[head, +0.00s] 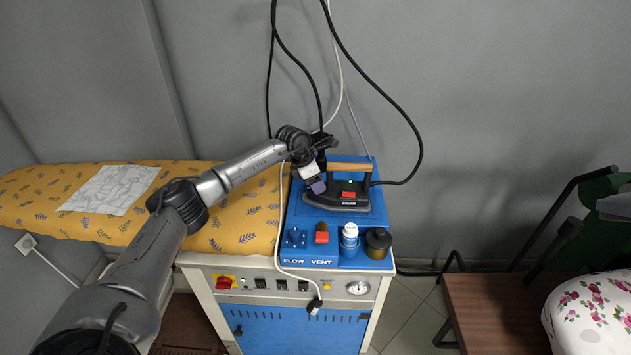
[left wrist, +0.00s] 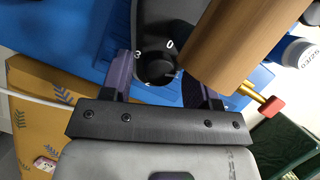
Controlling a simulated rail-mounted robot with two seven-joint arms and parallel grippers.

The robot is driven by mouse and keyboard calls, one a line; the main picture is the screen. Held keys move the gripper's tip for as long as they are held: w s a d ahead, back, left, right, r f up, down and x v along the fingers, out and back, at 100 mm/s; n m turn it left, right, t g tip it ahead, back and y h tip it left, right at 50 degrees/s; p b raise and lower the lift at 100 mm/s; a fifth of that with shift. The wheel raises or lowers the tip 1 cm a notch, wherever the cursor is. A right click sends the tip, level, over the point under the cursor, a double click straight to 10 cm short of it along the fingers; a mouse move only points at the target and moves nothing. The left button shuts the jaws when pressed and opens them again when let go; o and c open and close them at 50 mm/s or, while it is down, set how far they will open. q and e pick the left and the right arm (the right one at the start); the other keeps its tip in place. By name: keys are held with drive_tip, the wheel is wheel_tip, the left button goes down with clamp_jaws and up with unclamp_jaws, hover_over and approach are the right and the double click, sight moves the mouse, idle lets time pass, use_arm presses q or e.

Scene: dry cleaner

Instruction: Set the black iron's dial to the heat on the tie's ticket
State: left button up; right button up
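The black iron (head: 340,198) with a wooden handle (head: 349,167) rests on the blue plate of the steam station. My left gripper (head: 317,184) is at the iron's left end, pointing down. In the left wrist view the round black dial (left wrist: 156,68) lies between my two open fingers (left wrist: 160,78), with a gap visible on the left. A 0 shows above the dial and a 3 to its left; the other marks are partly hidden, and I cannot tell the setting surely. The wooden handle covers the dial's right side. I see no tie or readable ticket.
The blue station top (head: 377,216) carries a white-capped bottle (head: 349,238), a dark jar (head: 378,242) and a red switch (head: 321,234). Black cables hang behind. A yellow ironing board (head: 240,222) with a white sheet (head: 112,188) lies left. A brown bench (head: 490,310) stands right.

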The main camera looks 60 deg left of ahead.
use_arm(q)
drive_tip(key=c, duration=0.8)
drive_tip(key=shift+r+m+h+p, duration=0.2)
drive_tip(key=shift+m+h+p, duration=0.1)
drive_tip(key=shift+m+p, duration=0.45)
drive_tip(key=shift+c, duration=0.2)
drive_tip(key=shift+m+h, duration=0.3)
drive_tip(key=shift+m, duration=0.55)
drive_tip(key=shift+w+f+m+g+h+p, duration=0.1)
drive_tip(key=shift+m+g+h+p, duration=0.25)
drive_tip(key=shift+m, duration=0.75)
drive_tip(key=shift+m+g+h, duration=0.35)
drive_tip(key=shift+m, duration=0.75)
drive_tip(key=o, duration=0.9)
drive_tip(key=shift+a, duration=0.1)
